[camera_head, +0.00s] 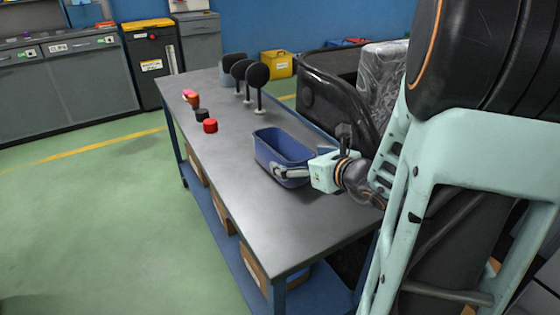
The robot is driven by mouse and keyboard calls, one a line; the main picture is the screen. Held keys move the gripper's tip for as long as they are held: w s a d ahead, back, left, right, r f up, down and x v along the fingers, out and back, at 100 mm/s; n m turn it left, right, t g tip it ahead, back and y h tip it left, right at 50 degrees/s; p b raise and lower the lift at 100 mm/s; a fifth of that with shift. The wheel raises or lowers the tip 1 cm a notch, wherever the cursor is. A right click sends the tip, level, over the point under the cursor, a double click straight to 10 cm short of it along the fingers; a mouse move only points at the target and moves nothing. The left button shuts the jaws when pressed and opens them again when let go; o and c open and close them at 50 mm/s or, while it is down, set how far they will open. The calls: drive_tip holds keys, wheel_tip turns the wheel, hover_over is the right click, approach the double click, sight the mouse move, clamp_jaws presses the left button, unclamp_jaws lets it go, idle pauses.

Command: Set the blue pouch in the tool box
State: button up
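An open blue bin (270,151), which looks like the tool box, stands on the grey workbench in the head view. My gripper (278,171) reaches in from the right at the bin's near end. Its pale fingers overlap the bin's near wall. I cannot tell whether they are inside the bin, touching its wall or above it, nor whether they are open or shut. I cannot make out a separate blue pouch; the bin's near inside is partly hidden by the gripper.
The workbench (250,211) is clear in front and left of the bin. A red cylinder (210,126), a black one (202,115) and an orange one (193,101) stand farther back. Several black round paddles (257,75) stand behind. A dark chair-like body (335,95) borders the right side.

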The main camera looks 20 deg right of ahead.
sight(284, 152)
drive_tip(key=w+f, duration=0.1)
drive_tip(key=w+a+f, duration=0.1)
drive_tip(key=w, duration=0.1)
drive_tip(key=shift+a+f+b, duration=0.15)
drive_tip(key=shift+f+b, duration=0.2)
drive_tip(key=w, duration=0.3)
drive_tip(key=w+b, duration=0.1)
drive_tip(key=w, duration=0.1)
drive_tip(key=shift+f, duration=0.4)
drive_tip(key=shift+r, duration=0.2)
drive_tip(key=c, duration=0.8)
drive_tip(key=shift+r, duration=0.1)
